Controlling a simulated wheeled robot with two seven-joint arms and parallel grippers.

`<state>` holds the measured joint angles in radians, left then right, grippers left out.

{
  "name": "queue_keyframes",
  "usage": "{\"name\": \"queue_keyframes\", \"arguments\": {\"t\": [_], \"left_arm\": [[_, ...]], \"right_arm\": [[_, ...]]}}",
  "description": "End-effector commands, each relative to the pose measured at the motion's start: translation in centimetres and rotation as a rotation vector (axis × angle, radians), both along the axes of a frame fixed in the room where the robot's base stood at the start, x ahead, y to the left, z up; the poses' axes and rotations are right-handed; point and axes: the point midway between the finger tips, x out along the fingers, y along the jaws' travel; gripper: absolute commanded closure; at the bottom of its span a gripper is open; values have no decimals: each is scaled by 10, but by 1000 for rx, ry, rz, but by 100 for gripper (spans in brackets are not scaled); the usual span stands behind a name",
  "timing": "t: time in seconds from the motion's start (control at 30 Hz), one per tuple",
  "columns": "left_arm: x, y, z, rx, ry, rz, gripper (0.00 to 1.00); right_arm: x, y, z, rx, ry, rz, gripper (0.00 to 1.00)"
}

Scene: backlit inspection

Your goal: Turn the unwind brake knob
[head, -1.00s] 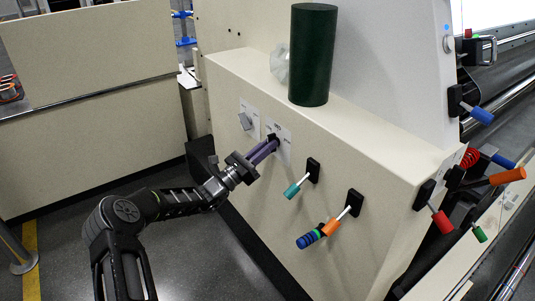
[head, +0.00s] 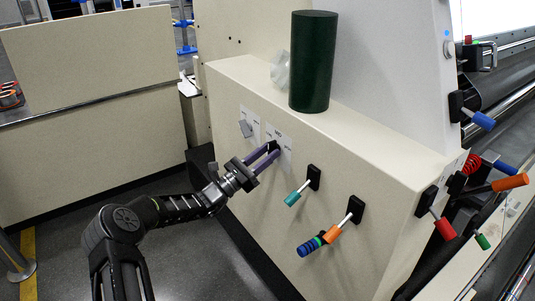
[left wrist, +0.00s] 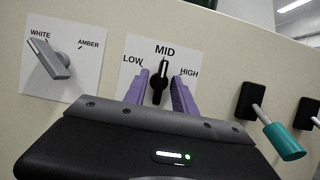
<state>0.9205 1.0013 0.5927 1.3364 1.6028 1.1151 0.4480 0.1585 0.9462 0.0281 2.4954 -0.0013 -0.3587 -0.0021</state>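A black knob (left wrist: 160,80) sits on a white plate (left wrist: 190,53) marked LOW, MID and HIGH in the left wrist view, and its pointer is up toward MID. In the head view this knob (head: 272,147) is small and partly hidden by my fingers. My left gripper (head: 270,153) is at the cream panel. Its two purple fingers are spread, one on each side of the knob, with gaps visible in the left wrist view (left wrist: 160,95). The fingers look empty. My right gripper is in neither view.
A grey knob (left wrist: 55,62) on a WHITE/AMBER plate is to the left. A teal-handled lever (head: 293,198) and an orange-and-blue lever (head: 333,233) stick out to the right. A dark green cylinder (head: 313,60) stands on the ledge. Open floor lies below.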

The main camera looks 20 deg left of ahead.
Motion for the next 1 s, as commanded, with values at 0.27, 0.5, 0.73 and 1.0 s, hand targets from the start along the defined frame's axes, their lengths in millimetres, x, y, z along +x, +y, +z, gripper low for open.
{"name": "queue_keyframes", "arguments": {"t": [0.27,0.5,0.73,1.0], "left_arm": [[-3,2,-2,0,0,0,68],[-28,18,-15,0,2,4,68],[-55,34,-27,0,1,2,68],[-63,37,-30,-1,-1,0,68]], "right_arm": [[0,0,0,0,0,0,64],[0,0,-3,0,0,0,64],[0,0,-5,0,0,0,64],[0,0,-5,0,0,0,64]]}}
